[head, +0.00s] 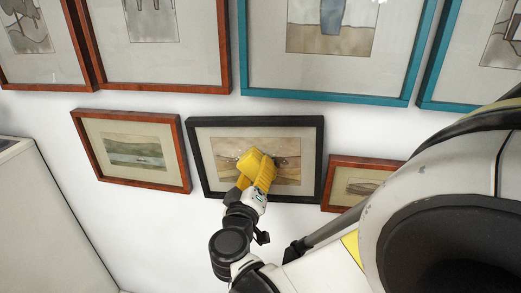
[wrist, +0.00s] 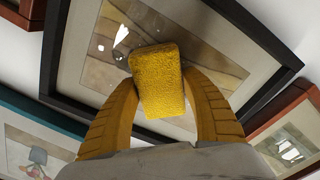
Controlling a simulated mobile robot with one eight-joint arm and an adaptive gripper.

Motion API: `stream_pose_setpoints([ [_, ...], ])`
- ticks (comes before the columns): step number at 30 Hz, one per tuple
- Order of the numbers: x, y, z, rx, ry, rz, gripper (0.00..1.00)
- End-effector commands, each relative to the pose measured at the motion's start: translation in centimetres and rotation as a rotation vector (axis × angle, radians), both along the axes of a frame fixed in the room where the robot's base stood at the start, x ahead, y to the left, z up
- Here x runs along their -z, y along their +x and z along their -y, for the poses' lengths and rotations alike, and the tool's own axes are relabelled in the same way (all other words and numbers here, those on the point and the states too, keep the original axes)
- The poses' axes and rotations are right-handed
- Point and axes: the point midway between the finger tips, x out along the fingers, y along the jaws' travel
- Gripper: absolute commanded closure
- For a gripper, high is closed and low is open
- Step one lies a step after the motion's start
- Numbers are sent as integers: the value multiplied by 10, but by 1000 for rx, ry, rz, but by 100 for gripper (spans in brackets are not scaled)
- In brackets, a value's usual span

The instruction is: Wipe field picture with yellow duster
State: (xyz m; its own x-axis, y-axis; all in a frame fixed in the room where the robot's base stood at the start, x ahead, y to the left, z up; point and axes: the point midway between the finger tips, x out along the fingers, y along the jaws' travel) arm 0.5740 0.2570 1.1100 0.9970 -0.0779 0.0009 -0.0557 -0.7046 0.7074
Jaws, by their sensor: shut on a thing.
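The field picture (head: 288,170) hangs in a black frame in the middle of the lower row, with a brown and tan landscape behind glass. In the wrist view the picture (wrist: 215,70) fills the upper middle, tilted. My gripper (head: 257,168) is in front of it, its yellow fingers shut on the yellow duster (wrist: 158,80). In the head view the duster (head: 249,160) lies over the left-middle part of the picture and hides some of it. I cannot tell whether the duster touches the glass.
A brown-framed lake picture (head: 137,150) hangs to the left, and a small brown-framed picture (head: 355,187) to the right, partly behind my arm. Larger brown and teal frames (head: 330,92) hang close above. A pale cabinet (head: 45,225) stands at lower left.

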Motion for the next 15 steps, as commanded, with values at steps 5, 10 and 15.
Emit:
stream_pose_setpoints([
  [5,0,-2,17,4,0,0,72],
  [10,1,-4,19,1,0,0,72],
  [15,0,-3,11,-1,0,0,72],
])
